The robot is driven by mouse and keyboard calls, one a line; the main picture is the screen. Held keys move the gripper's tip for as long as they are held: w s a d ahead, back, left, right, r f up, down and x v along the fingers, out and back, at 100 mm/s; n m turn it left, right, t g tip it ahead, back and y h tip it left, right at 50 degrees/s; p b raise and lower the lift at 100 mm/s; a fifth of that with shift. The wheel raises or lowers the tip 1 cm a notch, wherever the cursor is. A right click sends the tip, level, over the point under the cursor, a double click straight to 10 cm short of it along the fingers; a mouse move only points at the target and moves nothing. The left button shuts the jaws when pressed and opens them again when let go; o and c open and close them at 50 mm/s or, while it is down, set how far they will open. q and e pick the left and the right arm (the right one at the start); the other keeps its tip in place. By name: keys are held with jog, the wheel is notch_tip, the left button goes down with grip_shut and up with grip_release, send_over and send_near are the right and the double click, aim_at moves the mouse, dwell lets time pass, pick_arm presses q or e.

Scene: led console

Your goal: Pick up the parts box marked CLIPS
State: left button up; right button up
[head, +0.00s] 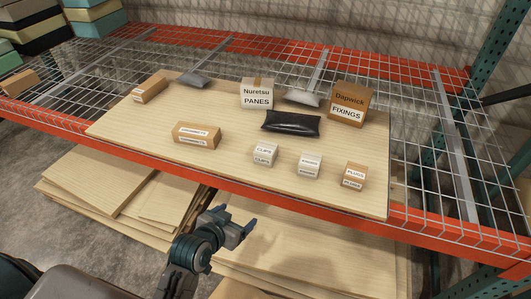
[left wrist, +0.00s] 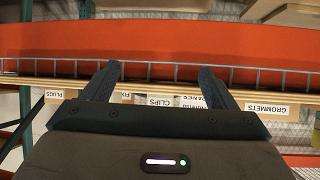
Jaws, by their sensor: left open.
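The parts box marked CLIPS (head: 265,154) is a small white box standing on the wooden board (head: 230,159), near its front edge. In the left wrist view its CLIPS label (left wrist: 158,101) shows between my fingers, partly cut off by the gripper body. My left gripper (head: 238,222) is open and empty, in front of the red shelf beam and below the box in the picture, clear of it. Its two spread fingers also show in the left wrist view (left wrist: 159,82). My right gripper is not in view.
A GROMMETS box (head: 197,135) stands left of CLIPS; a small white box (head: 309,165) and a PLUGS box (head: 354,175) stand right. Behind are a black pouch (head: 291,122), a PANES box (head: 257,94) and a FIXINGS box (head: 350,103). The red beam (head: 150,149) edges the shelf.

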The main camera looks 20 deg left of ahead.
aim_at(266, 148)
pick_arm(q)
jog(key=w+r+t, duration=0.2)
jog(key=w, duration=0.1)
jog(key=w+d+r+n+t, duration=0.1)
jog(key=w+r+t, duration=0.1)
jog(key=w, duration=0.2)
jog(key=w+r+t, duration=0.2)
jog(key=w, duration=0.1)
jog(key=shift+w+d+r+t+y, duration=0.25)
jog(key=shift+w+r+t+y, duration=0.05)
jog(key=shift+w+r+y, duration=0.1)
jog(key=w+p, duration=0.2)
jog(key=w, duration=0.2)
jog(key=shift+w+d, duration=0.1)
jog(key=shift+w, duration=0.45)
jog(key=shift+w+r, duration=0.15)
jog(key=shift+w, duration=0.2)
jog(key=w, duration=0.1)
jog(key=w+p, duration=0.2)
jog(key=shift+w+d+r, duration=0.15)
jog(key=shift+w+d, duration=0.05)
jog(key=shift+d, duration=0.05)
jog(key=shift+w, duration=0.55)
jog(key=shift+s, duration=0.15)
jog(key=shift+c, duration=1.3)
jog(key=c, duration=0.8)
jog(key=shift+c, duration=0.2)
